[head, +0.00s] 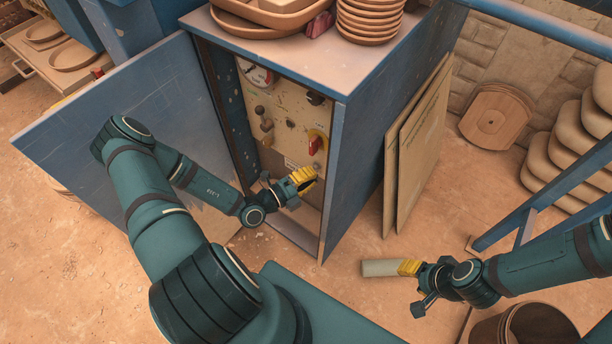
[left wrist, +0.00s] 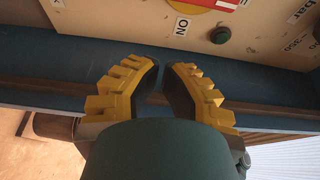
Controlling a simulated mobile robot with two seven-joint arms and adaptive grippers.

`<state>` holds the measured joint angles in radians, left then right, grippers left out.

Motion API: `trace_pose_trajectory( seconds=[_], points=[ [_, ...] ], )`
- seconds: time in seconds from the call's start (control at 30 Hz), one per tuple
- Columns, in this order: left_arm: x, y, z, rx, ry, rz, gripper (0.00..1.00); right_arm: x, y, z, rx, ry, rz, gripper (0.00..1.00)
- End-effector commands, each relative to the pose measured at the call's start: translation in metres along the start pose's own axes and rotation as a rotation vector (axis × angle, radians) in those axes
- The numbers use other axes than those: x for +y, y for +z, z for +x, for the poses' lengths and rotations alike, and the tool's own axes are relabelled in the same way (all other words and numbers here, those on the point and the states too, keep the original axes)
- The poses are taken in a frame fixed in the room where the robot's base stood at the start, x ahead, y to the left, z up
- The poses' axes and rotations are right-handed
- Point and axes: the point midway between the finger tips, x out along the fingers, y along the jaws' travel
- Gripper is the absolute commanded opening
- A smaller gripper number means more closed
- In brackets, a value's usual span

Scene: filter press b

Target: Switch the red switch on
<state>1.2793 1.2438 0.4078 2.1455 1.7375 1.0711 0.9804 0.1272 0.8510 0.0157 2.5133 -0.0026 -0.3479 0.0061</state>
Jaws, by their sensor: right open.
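The red switch (head: 316,143) is a red handle on a yellow plate, on the beige panel (head: 284,120) inside the open blue cabinet. In the left wrist view the switch (left wrist: 190,4) is cut off by the top edge, with an ON label (left wrist: 181,27) beside it. My left gripper (head: 304,178) is in front of the cabinet opening, below the switch and apart from it. Its yellow fingertips (left wrist: 161,68) come close together with nothing between them, and look shut. My right gripper (head: 408,267) is open, low at the right, away from the cabinet.
The cabinet door (head: 140,125) stands open at the left. Boards (head: 422,140) lean on the cabinet's right side. A pale bar (head: 381,268) appears at the right fingertips; contact is unclear. Stacked clay dishes (head: 370,20) stand on top.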

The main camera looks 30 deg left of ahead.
Motion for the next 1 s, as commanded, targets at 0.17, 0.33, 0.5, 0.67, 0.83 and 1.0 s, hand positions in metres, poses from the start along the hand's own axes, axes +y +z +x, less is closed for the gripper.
trace_pose_trajectory(
  seconds=[0.17,0.33,0.5,0.67,0.83,1.0],
  points=[
    [0.001,-0.001,0.037,0.003,-0.002,0.001,0.00,0.002,0.000,0.006,0.001,0.000,0.000,0.47],
    [0.001,-0.001,0.069,0.003,-0.002,0.000,0.00,0.004,-0.001,0.010,0.004,0.000,-0.001,0.47],
    [0.002,0.024,0.060,-0.002,0.002,0.003,0.00,0.006,-0.002,0.016,0.007,0.000,-0.001,0.47],
    [0.001,0.034,0.056,0.000,0.001,0.002,0.00,0.007,-0.002,0.018,0.008,0.000,-0.001,0.47],
    [0.000,0.037,0.055,0.002,0.000,0.000,0.00,0.007,-0.002,0.018,0.009,0.000,-0.001,0.47],
    [0.000,0.037,0.055,0.001,0.000,0.000,0.00,0.007,-0.002,0.018,0.009,0.000,-0.001,0.47]
  ],
)
